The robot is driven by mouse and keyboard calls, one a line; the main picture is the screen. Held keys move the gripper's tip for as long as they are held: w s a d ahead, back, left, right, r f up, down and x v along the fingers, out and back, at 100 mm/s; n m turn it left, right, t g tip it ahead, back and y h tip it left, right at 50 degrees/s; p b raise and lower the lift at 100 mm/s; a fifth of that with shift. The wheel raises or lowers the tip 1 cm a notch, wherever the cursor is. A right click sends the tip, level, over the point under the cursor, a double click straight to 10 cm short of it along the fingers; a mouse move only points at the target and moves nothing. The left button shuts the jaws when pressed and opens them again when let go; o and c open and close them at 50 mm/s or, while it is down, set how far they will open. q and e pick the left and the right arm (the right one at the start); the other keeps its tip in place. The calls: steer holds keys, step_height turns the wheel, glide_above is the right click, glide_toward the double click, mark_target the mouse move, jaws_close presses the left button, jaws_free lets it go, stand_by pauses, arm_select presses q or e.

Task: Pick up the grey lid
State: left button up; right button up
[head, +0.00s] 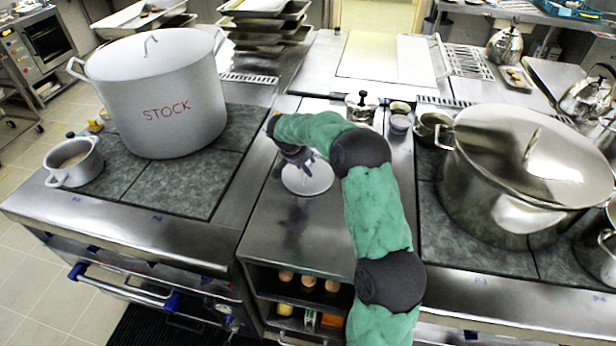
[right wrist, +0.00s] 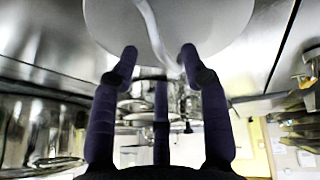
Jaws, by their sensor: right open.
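The round grey lid (head: 315,181) lies on the steel counter between the two stoves. My right gripper (head: 300,160) is over it, partly covering it, with the arm reaching in from the front right. In the right wrist view the pale disc of the lid (right wrist: 205,22) fills the top middle, with a strap-like handle (right wrist: 152,25) running down from it. The fingers of my right gripper (right wrist: 158,62) are spread apart, with the handle near the gap between them. I cannot tell whether a finger touches it. My left gripper is not in view.
A large grey pot marked STOCK (head: 160,90) and a small open grey pot (head: 75,162) stand on the left stove. A big shiny steel pot (head: 500,180) stands on the right stove. Small steel pots (head: 360,108) sit behind my arm. The counter's front is clear.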

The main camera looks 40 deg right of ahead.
steer(key=x, duration=0.3)
steer(key=shift+w+f+b, duration=0.15)
steer(key=shift+f+b, duration=0.05)
steer(key=shift+b, duration=0.1)
jaws_close()
steer(key=shift+r, duration=0.2)
